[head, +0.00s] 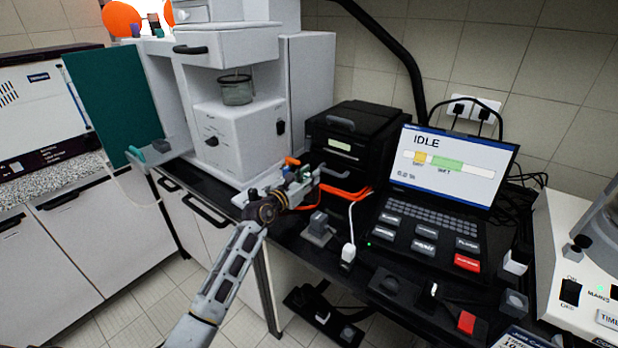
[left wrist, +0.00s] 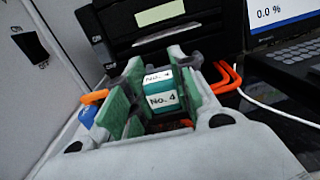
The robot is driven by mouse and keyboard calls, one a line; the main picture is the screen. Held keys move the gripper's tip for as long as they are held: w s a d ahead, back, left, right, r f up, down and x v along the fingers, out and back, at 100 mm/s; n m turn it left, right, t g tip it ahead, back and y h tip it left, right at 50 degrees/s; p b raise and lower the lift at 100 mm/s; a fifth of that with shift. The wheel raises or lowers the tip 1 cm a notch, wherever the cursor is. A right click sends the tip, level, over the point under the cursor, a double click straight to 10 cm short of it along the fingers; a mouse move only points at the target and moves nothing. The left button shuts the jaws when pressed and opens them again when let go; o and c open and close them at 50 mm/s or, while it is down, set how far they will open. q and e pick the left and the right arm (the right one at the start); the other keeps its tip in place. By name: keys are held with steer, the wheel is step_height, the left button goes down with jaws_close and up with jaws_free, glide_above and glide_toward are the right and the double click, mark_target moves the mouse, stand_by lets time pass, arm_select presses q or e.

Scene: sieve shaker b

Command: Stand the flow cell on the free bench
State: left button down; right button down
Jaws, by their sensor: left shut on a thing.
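My left gripper (head: 303,178) reaches in from the left over the black bench, in front of the white machine and the black box-shaped unit. In the left wrist view, the gripper (left wrist: 150,95) has its green-padded fingers on either side of a small teal block with white "No. 4" labels (left wrist: 160,92). This block looks like the flow cell, and the gripper is shut on it. Its lower part is hidden by the gripper. In the head view the block is too small and covered to make out clearly. My right gripper is not in view.
The black unit (head: 352,138) stands close behind the gripper, with orange tubing (head: 347,192) beside it. The white machine (head: 238,140) is to its left. A laptop reading IDLE (head: 440,175) and several small blocks and switches crowd the bench to the right.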

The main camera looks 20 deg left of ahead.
arm_select(q)
steer(key=c, duration=1.2)
jaws_free()
steer(key=shift+r, duration=0.1)
steer(key=v, duration=1.2)
